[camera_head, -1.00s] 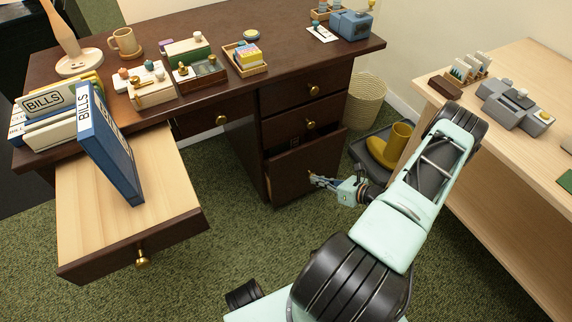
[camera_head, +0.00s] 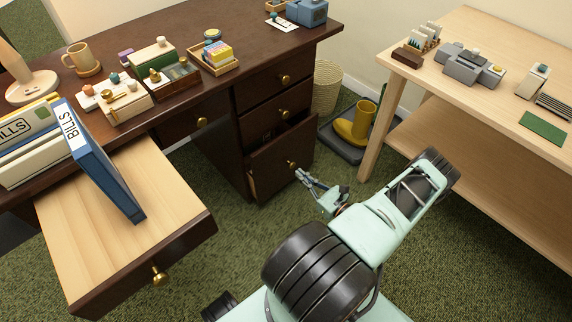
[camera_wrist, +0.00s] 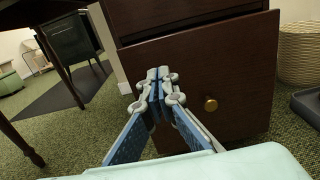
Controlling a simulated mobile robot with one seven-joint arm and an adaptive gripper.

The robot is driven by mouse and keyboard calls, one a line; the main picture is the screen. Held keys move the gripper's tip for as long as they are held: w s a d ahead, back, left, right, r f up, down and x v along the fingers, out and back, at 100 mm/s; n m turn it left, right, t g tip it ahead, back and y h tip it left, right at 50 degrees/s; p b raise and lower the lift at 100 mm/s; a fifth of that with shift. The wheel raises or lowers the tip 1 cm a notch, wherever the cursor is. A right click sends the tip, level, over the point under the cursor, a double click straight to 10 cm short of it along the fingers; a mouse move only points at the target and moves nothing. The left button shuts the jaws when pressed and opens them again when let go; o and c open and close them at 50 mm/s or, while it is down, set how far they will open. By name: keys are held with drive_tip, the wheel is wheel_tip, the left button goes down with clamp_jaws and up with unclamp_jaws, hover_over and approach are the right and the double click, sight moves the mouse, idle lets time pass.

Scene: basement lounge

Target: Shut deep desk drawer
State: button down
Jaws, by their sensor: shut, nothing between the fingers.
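The deep desk drawer (camera_head: 272,168) is the bottom one in the dark wood desk's right pedestal. It stands partly out, with a dark gap above its front. Its round brass knob (camera_head: 291,165) also shows in the wrist view (camera_wrist: 210,104). My gripper (camera_head: 299,173) is shut and empty, in front of the drawer face near the knob. In the wrist view the closed fingertips (camera_wrist: 158,76) overlap the drawer front (camera_wrist: 235,70), left of and above the knob. I cannot tell whether they touch it.
A light-wood drawer (camera_head: 110,215) stands wide open at the left, with a blue BILLS binder (camera_head: 105,165) leaning over it. A yellow boot (camera_head: 357,122) on a dark tray and a woven basket (camera_head: 326,88) stand right of the pedestal. A light wood table (camera_head: 480,120) bounds the right side.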

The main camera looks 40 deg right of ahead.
sight(272, 149)
drive_tip(key=w+b, duration=0.1)
drive_tip(key=w, duration=0.3)
drive_tip(key=w+b, duration=0.1)
drive_tip(key=w, duration=0.3)
drive_tip(key=w+a+b, duration=0.1)
drive_tip(key=w, duration=0.4)
drive_tip(key=shift+w, duration=0.1)
